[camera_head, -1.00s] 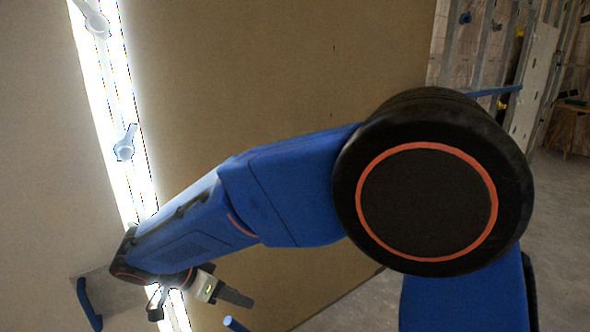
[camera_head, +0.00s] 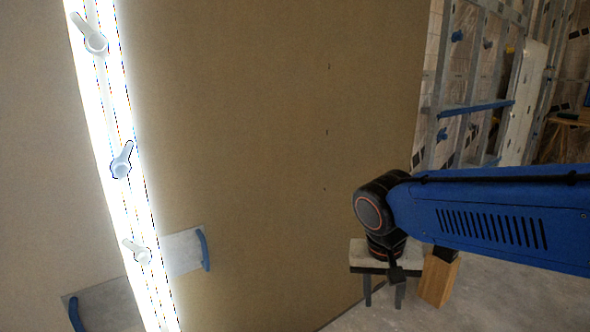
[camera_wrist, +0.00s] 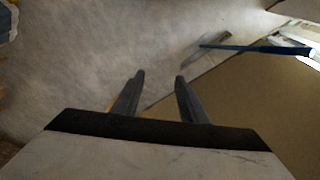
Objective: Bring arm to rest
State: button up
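My gripper (camera_head: 383,304) hangs below my black wrist at the lower right of the head view, in front of the floor beside the large brown panel (camera_head: 270,130). Its two dark fingers point down and stand apart. In the wrist view my gripper (camera_wrist: 158,78) also shows open, with nothing between the fingers and grey floor beyond them. The finger bases are hidden behind the pale gripper body. My blue arm reaches in from the right edge of the head view. The brown panel also fills the lower right of the wrist view (camera_wrist: 275,110).
A bright strip (camera_head: 125,195) with several pale wing-shaped fittings runs along the panel's left side. Two blue handles (camera_head: 204,250) (camera_head: 75,314) sit on grey plates there. A wooden block (camera_head: 438,276) stands by my gripper. Metal framing (camera_head: 470,100) stands behind; grey floor (camera_head: 500,300) is clear at lower right.

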jog(key=s+d+f+n+t+y, duration=0.1)
jog(key=s+d+n+t, duration=0.1)
jog(key=s+d, duration=0.8)
jog(key=shift+s+d+f+n+t+y, duration=0.15)
jog(key=shift+s+f+n+t+y, duration=0.05)
jog(key=shift+s+n+t+y, duration=0.25)
jog(key=shift+w, duration=0.1)
dwell(0.4)
